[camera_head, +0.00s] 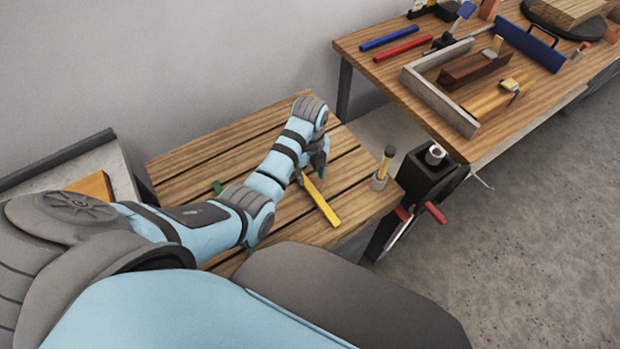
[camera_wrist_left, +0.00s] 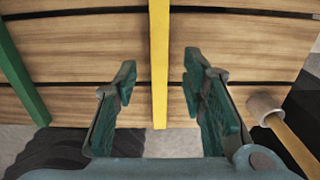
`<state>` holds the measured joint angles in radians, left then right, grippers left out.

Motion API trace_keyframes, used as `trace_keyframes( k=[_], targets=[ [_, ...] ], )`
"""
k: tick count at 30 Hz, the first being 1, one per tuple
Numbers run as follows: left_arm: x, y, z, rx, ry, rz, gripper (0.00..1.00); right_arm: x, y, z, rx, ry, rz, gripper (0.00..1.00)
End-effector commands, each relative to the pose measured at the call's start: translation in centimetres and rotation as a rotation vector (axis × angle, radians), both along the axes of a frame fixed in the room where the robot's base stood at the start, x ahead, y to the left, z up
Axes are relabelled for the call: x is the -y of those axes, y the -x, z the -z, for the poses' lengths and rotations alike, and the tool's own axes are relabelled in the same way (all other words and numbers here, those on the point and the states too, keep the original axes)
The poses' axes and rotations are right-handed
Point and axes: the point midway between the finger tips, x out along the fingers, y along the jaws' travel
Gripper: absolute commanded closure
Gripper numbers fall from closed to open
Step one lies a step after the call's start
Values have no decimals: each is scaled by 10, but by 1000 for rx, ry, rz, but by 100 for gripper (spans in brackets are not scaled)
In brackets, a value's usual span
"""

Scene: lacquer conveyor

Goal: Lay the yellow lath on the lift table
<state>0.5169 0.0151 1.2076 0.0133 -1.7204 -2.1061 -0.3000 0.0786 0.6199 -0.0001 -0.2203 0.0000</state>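The yellow lath (camera_head: 321,201) lies flat on a slatted wooden bench (camera_head: 358,200), in front of my left gripper (camera_head: 313,174) in the head view. In the left wrist view the lath (camera_wrist_left: 159,60) runs upright through the picture, between the two green fingers of my left gripper (camera_wrist_left: 158,80). The fingers stand wide apart with a gap on each side of the lath. Whether the tips reach down to the bench is unclear. My right gripper is in neither view. I cannot tell which surface is the lift table.
A green lath (camera_wrist_left: 22,78) lies left of the yellow one. A wooden-handled tool in a grey holder (camera_head: 380,180) and a black vise (camera_head: 430,178) stand at the bench's right end. A grey-topped surface (camera_head: 118,165) is at left. A cluttered workbench (camera_head: 485,151) is at upper right.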

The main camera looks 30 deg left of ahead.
Motion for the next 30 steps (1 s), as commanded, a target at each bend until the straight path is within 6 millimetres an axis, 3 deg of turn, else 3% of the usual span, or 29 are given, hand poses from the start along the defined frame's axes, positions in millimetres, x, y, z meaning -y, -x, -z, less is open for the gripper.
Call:
trace_keyframes(
  k=[1, 3, 8, 30],
  targets=[
    [0, -1, -19, 4, 0, 0, 62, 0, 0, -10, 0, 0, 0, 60],
    [0, 0, -37, 2, 0, 0, 62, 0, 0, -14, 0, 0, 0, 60],
    [0, 0, -58, 1, 1, 0, 62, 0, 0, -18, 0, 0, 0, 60],
    [-2, 2, -59, -2, 0, -5, 62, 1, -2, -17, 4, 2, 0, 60]
  ],
)
